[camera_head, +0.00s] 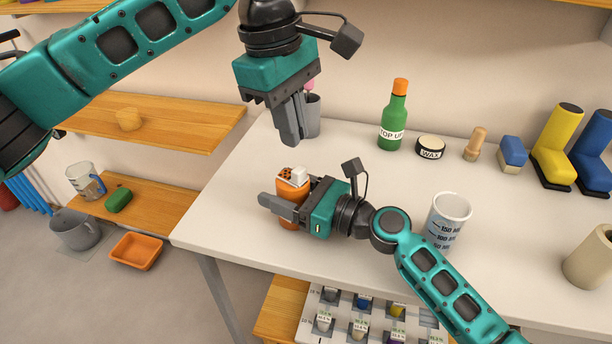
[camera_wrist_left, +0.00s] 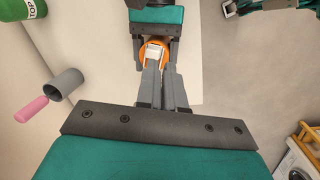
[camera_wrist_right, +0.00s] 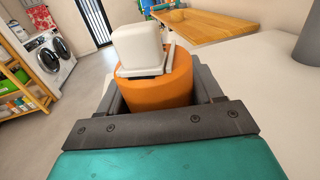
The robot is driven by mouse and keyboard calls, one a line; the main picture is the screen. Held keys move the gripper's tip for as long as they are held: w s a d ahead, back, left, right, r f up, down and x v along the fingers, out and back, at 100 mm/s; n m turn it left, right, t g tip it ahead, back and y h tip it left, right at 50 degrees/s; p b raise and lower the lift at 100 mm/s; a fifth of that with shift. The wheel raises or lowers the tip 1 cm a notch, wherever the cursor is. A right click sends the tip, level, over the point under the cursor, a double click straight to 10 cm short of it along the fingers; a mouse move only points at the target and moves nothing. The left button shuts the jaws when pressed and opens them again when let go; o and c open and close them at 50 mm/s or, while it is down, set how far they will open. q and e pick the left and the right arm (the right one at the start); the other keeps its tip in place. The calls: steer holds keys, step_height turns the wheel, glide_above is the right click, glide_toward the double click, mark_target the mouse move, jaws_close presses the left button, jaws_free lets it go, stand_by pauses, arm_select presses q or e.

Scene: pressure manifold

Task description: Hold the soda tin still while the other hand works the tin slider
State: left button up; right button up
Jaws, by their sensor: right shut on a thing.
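The orange soda tin (camera_head: 292,190) stands upright near the table's front left edge. On its top are a white slider block (camera_head: 300,176) and a patch of dark dots. My right gripper (camera_head: 282,204) is shut around the tin's sides; the right wrist view shows the tin (camera_wrist_right: 160,95) between the fingers, with the slider (camera_wrist_right: 139,48) above. My left gripper (camera_head: 291,131) points down above and behind the tin, apart from it, its fingers close together and empty. In the left wrist view the tin (camera_wrist_left: 153,52) shows beyond the fingertips.
A grey cup (camera_head: 312,116) with a pink item stands behind my left gripper. A green bottle (camera_head: 393,118), a wax tin (camera_head: 430,147), a brush, a blue block and boots line the back. A measuring cup (camera_head: 447,218) stands near my right forearm. The table between is clear.

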mark_target(299, 175)
arm_select(q)
steer(key=s+d+m, duration=0.1)
steer(key=m, duration=0.1)
steer(key=s+d+m+t+y, duration=0.1)
steer(key=m, duration=0.1)
steer(key=s+d+m+t+y, duration=0.1)
steer(key=m, duration=0.1)
steer(key=shift+s+d+f, duration=0.2)
steer(key=shift+s, duration=0.15)
jaws_close()
steer(key=s+d+m+t+y, duration=0.1)
steer(key=s+d+m+t, duration=0.2)
steer(key=m, duration=0.7)
steer(key=s+t, duration=0.1)
steer(key=s, duration=0.1)
steer(key=shift+s+d+m+t, duration=0.3)
steer(key=shift+d+m+t, duration=0.05)
steer(key=shift+m+t, duration=0.05)
steer(key=shift+w+f, duration=0.1)
steer(key=shift+f, duration=0.05)
steer(key=shift+w+a+f, duration=0.7)
steer(key=shift+w+f, duration=0.6)
steer(key=shift+w, duration=0.1)
steer(key=shift+w+a+f, duration=0.75)
steer(key=shift+w+f, duration=0.55)
steer(key=shift+w, duration=0.1)
steer(key=shift+w+a+f, duration=0.7)
steer(key=shift+w+f, duration=0.6)
steer(key=shift+w, duration=0.1)
